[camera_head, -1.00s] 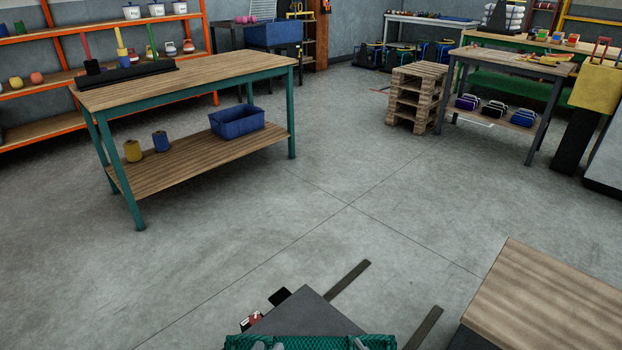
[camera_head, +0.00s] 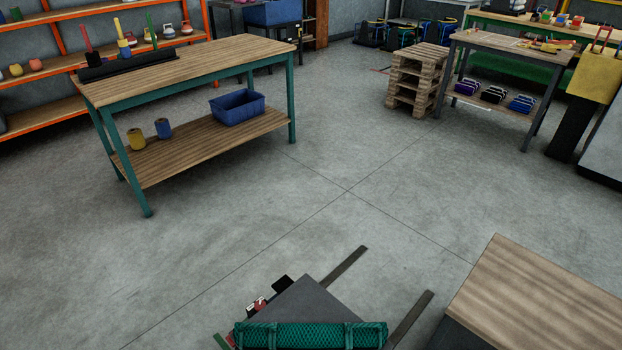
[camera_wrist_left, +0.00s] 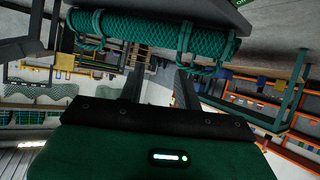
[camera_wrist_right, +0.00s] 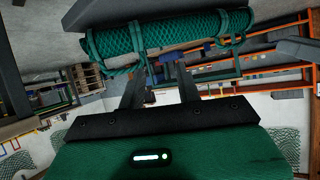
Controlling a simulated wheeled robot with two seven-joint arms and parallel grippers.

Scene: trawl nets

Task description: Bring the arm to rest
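A rolled green net (camera_head: 310,336) with two ties around it lies at the near edge of a dark flat platform (camera_head: 312,297), at the bottom of the head view. Neither gripper shows in the head view now. In the left wrist view, my left gripper (camera_wrist_left: 158,78) has its two fingers apart with nothing between them; the net roll (camera_wrist_left: 150,30) is beyond the tips. In the right wrist view, my right gripper (camera_wrist_right: 160,72) also has its fingers apart and empty, with the net roll (camera_wrist_right: 165,33) beyond them. Both appear clear of the roll.
Two dark bars (camera_head: 344,268) stick out past the platform. A wooden-topped table (camera_head: 545,295) is close at right. A green-legged workbench (camera_head: 190,60) stands left, with a blue bin (camera_head: 237,107) on its lower shelf. Stacked pallets (camera_head: 415,80) stand farther back. The middle floor is clear.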

